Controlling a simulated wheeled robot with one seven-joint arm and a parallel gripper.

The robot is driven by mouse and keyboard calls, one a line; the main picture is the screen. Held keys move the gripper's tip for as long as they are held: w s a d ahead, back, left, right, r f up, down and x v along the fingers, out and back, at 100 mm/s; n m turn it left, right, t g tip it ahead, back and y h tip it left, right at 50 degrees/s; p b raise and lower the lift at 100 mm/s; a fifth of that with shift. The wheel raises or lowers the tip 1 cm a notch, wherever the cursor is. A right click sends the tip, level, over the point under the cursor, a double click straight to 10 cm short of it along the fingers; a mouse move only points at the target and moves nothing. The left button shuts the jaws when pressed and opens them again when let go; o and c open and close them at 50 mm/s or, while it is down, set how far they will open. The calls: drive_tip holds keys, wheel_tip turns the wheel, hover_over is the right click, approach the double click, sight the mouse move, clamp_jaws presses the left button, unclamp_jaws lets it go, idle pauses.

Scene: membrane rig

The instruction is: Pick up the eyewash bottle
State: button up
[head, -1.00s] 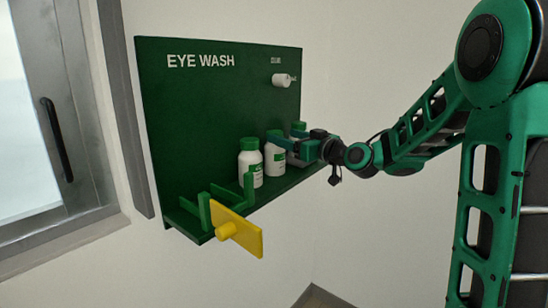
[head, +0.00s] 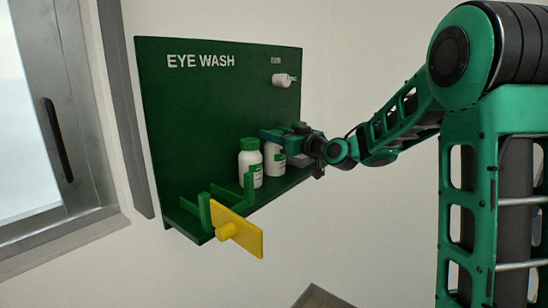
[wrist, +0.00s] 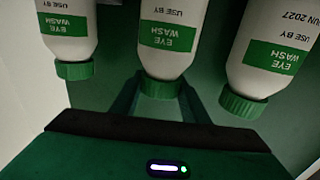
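Three white eyewash bottles with green caps and green labels stand upright in a row on the green shelf. In the head view the left bottle (head: 250,165) is clear. The middle one (head: 275,163) is partly covered by my gripper (head: 275,135), and the right one (head: 299,160) is mostly hidden. The wrist view shows the bottles upside down: a middle bottle (wrist: 166,40) and one on each side (wrist: 68,30) (wrist: 265,60). My gripper (wrist: 162,95) is open, its fingers on either side of the middle bottle's cap. I cannot tell whether they touch it.
A green EYE WASH backboard (head: 200,110) rises behind the shelf (head: 262,197). A white knob-like fitting (head: 281,80) sticks out at its upper right. Green brackets (head: 205,208) and a yellow plate with a knob (head: 240,232) are at the shelf's left end. Neighbouring bottles stand close.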

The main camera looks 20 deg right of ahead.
clamp_jaws()
drive_tip(key=shift+r, duration=0.15)
drive_tip(key=shift+s+d+r, duration=0.15)
drive_tip(key=shift+r, duration=0.15)
wheel_tip(320, 180, up, 6)
drive_tip(key=shift+f, duration=0.1)
drive_tip(key=d+v, duration=0.1)
drive_tip(key=v, duration=0.8)
drive_tip(key=w+d+v, duration=0.1)
drive_tip(key=d+v, duration=0.1)
drive_tip(key=v, duration=0.8)
drive_tip(key=shift+w+d+r, duration=0.15)
drive_tip(key=shift+d+r, duration=0.1)
